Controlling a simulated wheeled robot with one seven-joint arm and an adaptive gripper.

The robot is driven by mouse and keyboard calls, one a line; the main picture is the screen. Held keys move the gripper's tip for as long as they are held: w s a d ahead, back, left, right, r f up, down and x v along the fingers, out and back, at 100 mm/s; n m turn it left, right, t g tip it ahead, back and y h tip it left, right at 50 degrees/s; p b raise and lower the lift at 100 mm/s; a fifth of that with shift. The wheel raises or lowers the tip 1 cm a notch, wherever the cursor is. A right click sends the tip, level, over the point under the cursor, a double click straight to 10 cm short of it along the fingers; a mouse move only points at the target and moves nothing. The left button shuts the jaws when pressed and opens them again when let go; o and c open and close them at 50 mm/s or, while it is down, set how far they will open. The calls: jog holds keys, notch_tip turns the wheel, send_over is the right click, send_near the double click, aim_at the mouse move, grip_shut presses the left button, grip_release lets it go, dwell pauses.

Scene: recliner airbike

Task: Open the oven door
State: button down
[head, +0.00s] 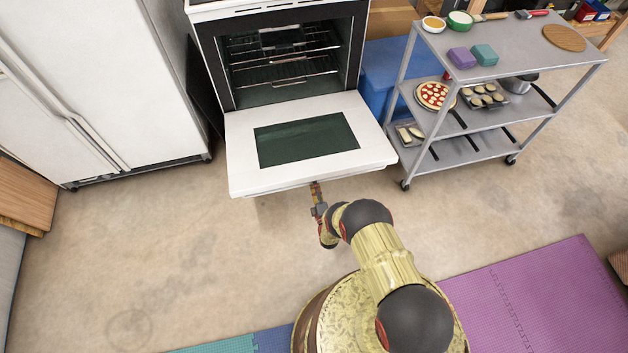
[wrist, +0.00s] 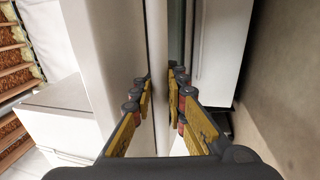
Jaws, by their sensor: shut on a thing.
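The white oven door (head: 243,160) with its dark window is swung down and lies about level in front of the oven (head: 277,20). The oven's dark inside and wire racks show above it. My gripper (head: 316,188) is at the door's front edge, near the middle. In the wrist view its two fingers stand on either side of a pale bar, which looks like the door handle (wrist: 157,45), and are shut on it. In the head view the handle is hidden under the door's front edge.
A white fridge (head: 95,60) stands at the left. A grey cart (head: 515,47) with food and dishes on its shelves stands close to the door's right side. A blue bin (head: 375,75) is behind the cart. Bare floor lies left of my arm; a purple mat (head: 530,290) lies at right.

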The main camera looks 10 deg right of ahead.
jog(key=shift+s+f, duration=0.2)
jog(key=c, duration=2.2)
grip_release()
jog(key=o, duration=0.4)
jog(key=shift+w+r, duration=0.15)
jog(key=s, duration=0.4)
jog(key=s+f, duration=0.1)
jog(key=s, duration=0.3)
jog(key=s+f, duration=0.1)
jog(key=s, duration=0.2)
jog(key=shift+s+f, duration=0.2)
jog(key=shift+s, duration=0.2)
